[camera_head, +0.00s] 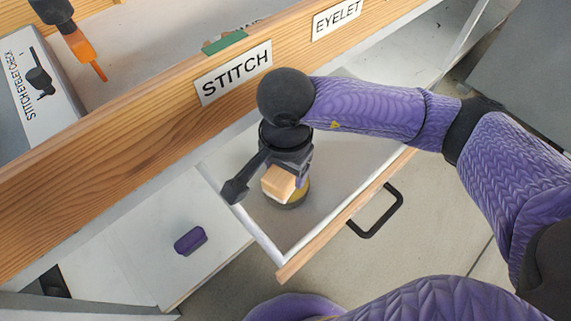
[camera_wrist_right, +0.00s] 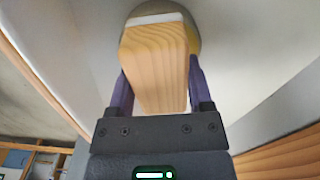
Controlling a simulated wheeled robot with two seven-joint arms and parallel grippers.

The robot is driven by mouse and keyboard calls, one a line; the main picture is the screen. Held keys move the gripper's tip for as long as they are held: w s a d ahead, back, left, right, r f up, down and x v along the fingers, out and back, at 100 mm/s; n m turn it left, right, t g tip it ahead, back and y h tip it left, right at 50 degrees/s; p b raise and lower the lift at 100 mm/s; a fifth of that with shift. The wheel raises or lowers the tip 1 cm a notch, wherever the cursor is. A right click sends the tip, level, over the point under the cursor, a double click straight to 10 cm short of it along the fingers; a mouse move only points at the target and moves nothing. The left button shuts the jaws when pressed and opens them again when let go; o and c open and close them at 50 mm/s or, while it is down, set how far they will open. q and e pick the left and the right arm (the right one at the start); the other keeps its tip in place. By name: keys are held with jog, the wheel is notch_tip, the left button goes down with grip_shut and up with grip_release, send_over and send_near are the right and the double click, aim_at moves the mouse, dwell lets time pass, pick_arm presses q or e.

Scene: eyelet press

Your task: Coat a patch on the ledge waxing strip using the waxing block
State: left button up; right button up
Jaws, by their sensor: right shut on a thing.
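The waxing block is a pale wooden block (camera_head: 277,184) with a whitish far end, also seen in the right wrist view (camera_wrist_right: 156,62). My right gripper (camera_head: 289,174) is shut on it, with purple fingers on both sides. It holds the block over the open drawer, in front of a round dark and yellow thing (camera_head: 302,192); I cannot tell whether they touch. A green strip (camera_head: 225,43) lies on the wooden ledge (camera_head: 130,137) above the STITCH sign, apart from the block; it looks like the waxing strip. My left gripper is not in view.
The open drawer (camera_head: 333,226) has a wooden front and black handle (camera_head: 377,212). The ledge, with STITCH (camera_head: 232,73) and EYELET (camera_head: 337,18) signs, stands beside my right arm. A purple item (camera_head: 190,240) lies on a white surface. An orange-tipped tool (camera_head: 88,52) is top left.

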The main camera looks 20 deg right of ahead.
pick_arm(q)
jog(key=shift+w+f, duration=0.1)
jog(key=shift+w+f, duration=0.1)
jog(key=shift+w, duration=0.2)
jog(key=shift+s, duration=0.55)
pick_arm(e)
jog(key=shift+f, duration=0.15)
notch_tip(320, 180, up, 7)
jog(key=p, duration=0.4)
jog(key=shift+r+p, duration=0.2)
jog(key=shift+p, duration=0.2)
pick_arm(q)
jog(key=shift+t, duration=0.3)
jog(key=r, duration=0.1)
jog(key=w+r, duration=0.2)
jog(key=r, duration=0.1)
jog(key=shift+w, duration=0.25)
pick_arm(e)
jog(key=shift+f, duration=0.15)
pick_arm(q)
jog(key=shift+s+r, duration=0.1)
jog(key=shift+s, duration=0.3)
